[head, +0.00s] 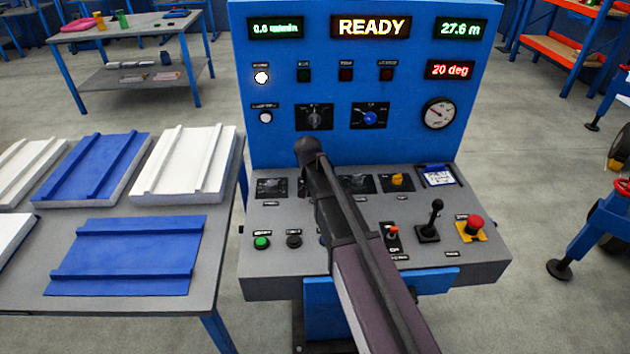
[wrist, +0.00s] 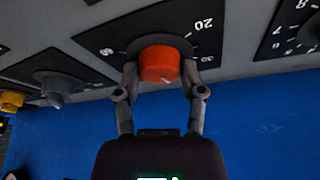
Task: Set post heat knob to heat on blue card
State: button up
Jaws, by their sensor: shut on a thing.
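The red-orange knob (wrist: 159,64) sits on a dark dial plate (wrist: 105,40) with printed numbers, 20 and 30 among them, in the wrist view. My gripper (wrist: 159,80) is shut on this knob, one finger at each side. The knob's pointer mark is too unclear to read. In the head view my arm hides the knob. The card with a blue top (head: 438,175) lies at the right of the sloped console; its writing is too small to read. A red display (head: 450,70) shows 20 deg.
A grey knob (wrist: 55,85) and a yellow knob (wrist: 10,101) stand to one side, another dial plate (wrist: 290,30) to the other. The console (head: 470,265) also bears a black joystick (head: 432,220) and a red mushroom button (head: 473,223). A panel table (head: 225,250) stands left.

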jog(key=shift+m+g+h, duration=0.3)
jog(key=shift+m, duration=0.8)
jog(key=shift+s, duration=0.1)
jog(key=o, duration=1.2)
jog(key=shift+c, duration=0.2)
jog(key=shift+n, duration=0.3)
